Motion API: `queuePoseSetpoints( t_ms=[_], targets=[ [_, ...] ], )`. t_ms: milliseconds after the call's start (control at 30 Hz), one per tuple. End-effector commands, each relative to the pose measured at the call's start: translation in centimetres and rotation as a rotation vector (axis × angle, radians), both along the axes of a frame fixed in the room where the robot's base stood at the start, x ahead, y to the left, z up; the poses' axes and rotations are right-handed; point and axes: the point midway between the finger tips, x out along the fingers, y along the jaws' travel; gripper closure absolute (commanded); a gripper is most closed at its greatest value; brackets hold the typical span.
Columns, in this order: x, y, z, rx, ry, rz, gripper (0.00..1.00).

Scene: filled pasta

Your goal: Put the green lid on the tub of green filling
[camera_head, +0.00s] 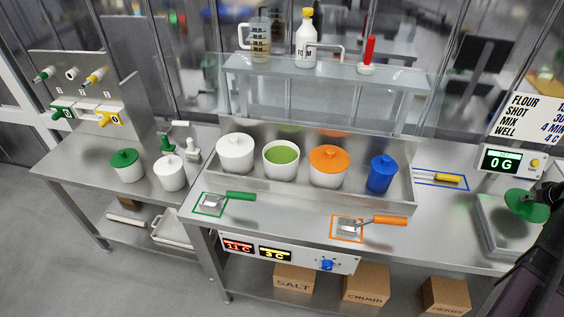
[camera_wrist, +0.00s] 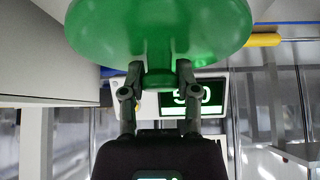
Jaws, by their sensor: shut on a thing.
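The tub of green filling (camera_head: 281,160) stands open in the steel tray on the bench, its green content showing. The green lid (camera_head: 521,203) is at the far right, above the scale, well apart from the tub. In the wrist view the green lid (camera_wrist: 158,28) fills the top of the picture. My gripper (camera_wrist: 160,80) is shut on the lid's knob. In the head view my gripper (camera_head: 546,195) is at the right edge, mostly cut off.
The tray (camera_head: 300,195) also holds a white-lidded tub (camera_head: 235,153), an orange-lidded tub (camera_head: 329,166) and a blue container (camera_head: 382,174). A glass-fronted shelf (camera_head: 330,75) with a jug, bottle and red tool stands behind. Scoops with green (camera_head: 240,195) and orange (camera_head: 390,220) handles lie in front.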

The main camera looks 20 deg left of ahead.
Motion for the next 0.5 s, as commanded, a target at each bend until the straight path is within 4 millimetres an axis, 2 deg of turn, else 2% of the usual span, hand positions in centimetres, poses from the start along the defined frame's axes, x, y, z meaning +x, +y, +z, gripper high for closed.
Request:
queuePoseSetpoints(
  t_ms=[500],
  targets=[
    [0.0, 0.0, 0.5, 0.0, 0.0, 0.0, 0.97]
  ],
)
